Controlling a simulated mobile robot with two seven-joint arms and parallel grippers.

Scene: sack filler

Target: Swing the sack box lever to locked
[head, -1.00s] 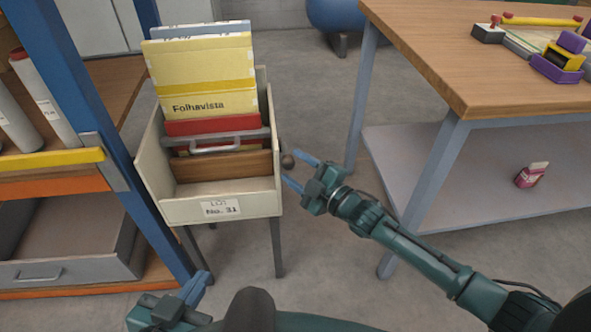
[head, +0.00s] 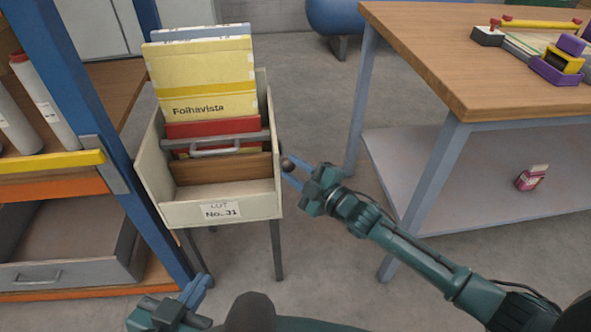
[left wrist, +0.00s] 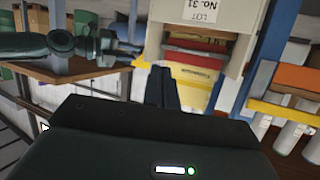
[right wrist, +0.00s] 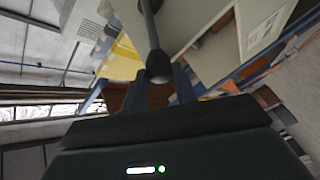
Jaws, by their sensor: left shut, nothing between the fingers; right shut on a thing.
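The sack box (head: 223,209) is a cream open-topped box on legs with a "LOT No. 31" label. It holds flat yellow "Folhavista" sacks (head: 205,80). Its lever has a dark round knob (head: 288,164) at the box's right side. In the right wrist view the lever (right wrist: 158,62) is a dark bar ending in this knob. My right gripper (head: 291,171) is shut on the lever knob, one finger on each side. My left gripper (head: 203,284) is shut and empty, low in front of the box. Its fingers (left wrist: 161,87) also show in the left wrist view.
A blue-framed shelf (head: 95,130) with white tubes stands close on the left. A wooden-topped table (head: 420,60) with a lower shelf stands to the right of my right arm. A small pink bottle (head: 531,178) is on that lower shelf. Bare floor lies between box and table.

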